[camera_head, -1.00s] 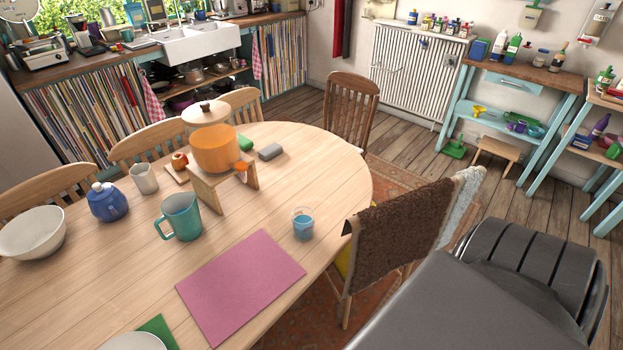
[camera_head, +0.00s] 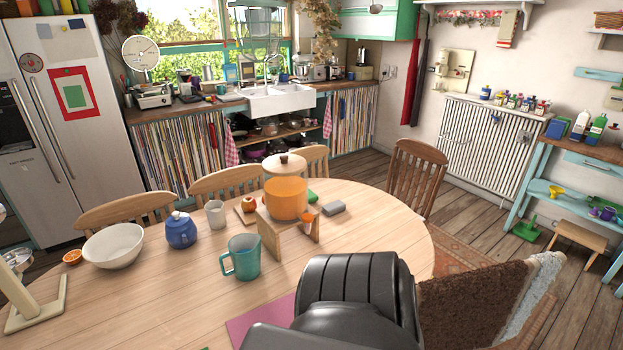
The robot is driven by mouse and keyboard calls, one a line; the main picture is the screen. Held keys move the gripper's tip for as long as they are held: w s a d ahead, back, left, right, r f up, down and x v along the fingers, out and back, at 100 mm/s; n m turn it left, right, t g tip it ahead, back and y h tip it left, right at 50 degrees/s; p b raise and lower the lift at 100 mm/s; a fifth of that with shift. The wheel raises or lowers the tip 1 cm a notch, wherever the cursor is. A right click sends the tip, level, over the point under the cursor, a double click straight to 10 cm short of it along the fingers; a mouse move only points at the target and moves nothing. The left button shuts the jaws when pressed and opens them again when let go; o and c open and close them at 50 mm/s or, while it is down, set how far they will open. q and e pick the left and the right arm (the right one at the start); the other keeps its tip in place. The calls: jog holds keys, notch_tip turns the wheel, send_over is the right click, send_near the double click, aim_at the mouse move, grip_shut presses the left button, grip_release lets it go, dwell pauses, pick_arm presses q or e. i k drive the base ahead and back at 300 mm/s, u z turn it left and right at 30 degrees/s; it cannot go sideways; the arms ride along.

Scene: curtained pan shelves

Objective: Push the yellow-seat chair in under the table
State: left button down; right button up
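The chair (camera_head: 535,318) with a brown shaggy cover (camera_head: 470,305) and a pale fleece (camera_head: 542,278) over its back stands at the lower right, beside the table's right end. Its seat is hidden now; a bit of yellow showed under the cover a second ago. The oval wooden table (camera_head: 375,215) fills the lower middle. A dark grey link of my arm crosses in front of the table edge, next to the chair cover. I cannot tell whether it touches the chair. Neither gripper shows.
A brown slatted chair (camera_head: 416,178) stands at the table's far right. The table bears a teal mug (camera_head: 243,257), an orange pot (camera_head: 286,199) on a wooden stand, and a white bowl (camera_head: 114,246).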

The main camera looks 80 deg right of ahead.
aim_at(480, 309)
jog(key=u, duration=0.2)
jog(key=k, duration=0.9)
jog(key=z, duration=1.5)
